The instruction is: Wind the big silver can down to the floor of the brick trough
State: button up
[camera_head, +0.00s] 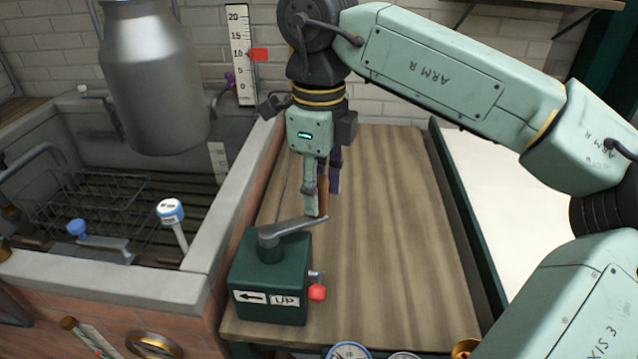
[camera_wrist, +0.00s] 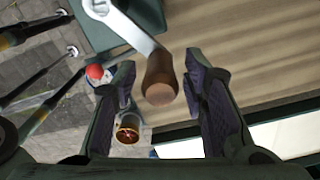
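The big silver can (camera_head: 155,85) hangs upright above the brick trough (camera_head: 205,225), its base clear of the trough floor; its top is out of frame. A dark green winch box (camera_head: 270,280) on the wooden bench has a grey crank arm (camera_head: 292,228) with a brown handle (camera_head: 323,196). My gripper (camera_head: 320,182) is over the handle, pointing down. In the wrist view, the handle (camera_wrist: 160,78) stands between the two spread fingers of my gripper (camera_wrist: 162,72), with a visible gap on each side. The box's label reads "UP" with a left arrow.
A scale (camera_head: 240,55) on the wall has a red pointer (camera_head: 259,55) near 10. A red knob (camera_head: 317,292) sticks out of the box's side. A wire rack (camera_head: 100,200) and a white-and-blue dial thermometer (camera_head: 171,212) are in the trough. The bench (camera_head: 390,230) is clear rightward.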

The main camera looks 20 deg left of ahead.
grip_shut()
jog(key=s+a+p, duration=0.1)
jog(key=a+p, duration=0.1)
jog(key=a, duration=1)
jog(key=s+a+b, duration=0.1)
jog(key=s+a, duration=0.1)
jog(key=s, duration=0.4)
jog(key=shift+s, duration=0.35)
